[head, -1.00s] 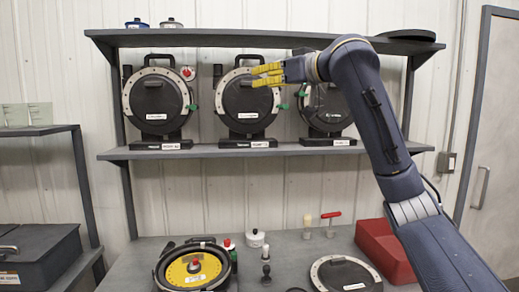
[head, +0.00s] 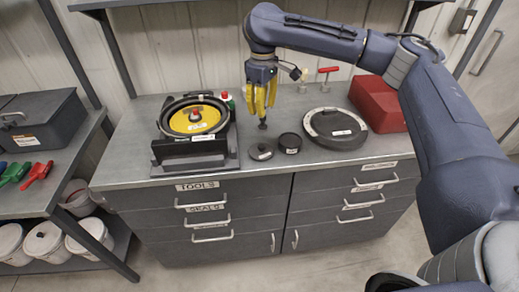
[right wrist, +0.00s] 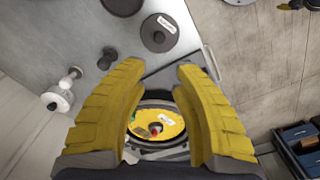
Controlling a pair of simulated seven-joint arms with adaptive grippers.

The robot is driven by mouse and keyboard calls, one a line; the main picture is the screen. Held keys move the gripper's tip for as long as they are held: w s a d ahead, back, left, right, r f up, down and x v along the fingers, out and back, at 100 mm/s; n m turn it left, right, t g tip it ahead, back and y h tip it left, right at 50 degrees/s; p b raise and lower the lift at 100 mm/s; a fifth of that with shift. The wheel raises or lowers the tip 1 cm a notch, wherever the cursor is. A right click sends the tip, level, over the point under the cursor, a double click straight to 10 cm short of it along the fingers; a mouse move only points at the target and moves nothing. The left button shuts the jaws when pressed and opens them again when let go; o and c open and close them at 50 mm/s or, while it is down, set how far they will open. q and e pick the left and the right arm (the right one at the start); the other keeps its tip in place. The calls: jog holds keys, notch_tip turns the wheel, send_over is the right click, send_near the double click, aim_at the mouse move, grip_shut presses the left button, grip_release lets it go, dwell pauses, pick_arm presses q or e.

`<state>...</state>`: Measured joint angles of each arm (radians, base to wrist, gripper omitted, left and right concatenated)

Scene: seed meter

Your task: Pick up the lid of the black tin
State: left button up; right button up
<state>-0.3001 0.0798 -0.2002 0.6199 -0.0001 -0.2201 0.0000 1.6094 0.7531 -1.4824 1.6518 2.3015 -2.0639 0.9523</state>
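A small round black tin (head: 290,143) with a pale label stands on the bench, right of my right gripper; it shows partly at the top edge of the right wrist view (right wrist: 122,4). Beside it, nearer the bench's front edge, is a low black disc with a central knob, which looks like a lid (head: 261,151); it shows with its label in the right wrist view (right wrist: 155,38). My right gripper (head: 260,112) points down above the bench, behind the lid. Its yellow fingers (right wrist: 155,75) are wide apart with nothing between them. My left gripper is not in view.
A black seed meter with a yellow disc (head: 193,119) sits left of my gripper. A small black knobbed peg (right wrist: 107,58) stands near the fingers. A large round black cover (head: 335,128) and a red bin (head: 378,103) are to the right.

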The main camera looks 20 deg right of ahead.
aim_at(262, 146)
notch_tip(262, 146, down, 17)
jog(key=shift+f, duration=0.2)
dwell(0.8)
jog(key=shift+o, duration=0.3)
grip_shut()
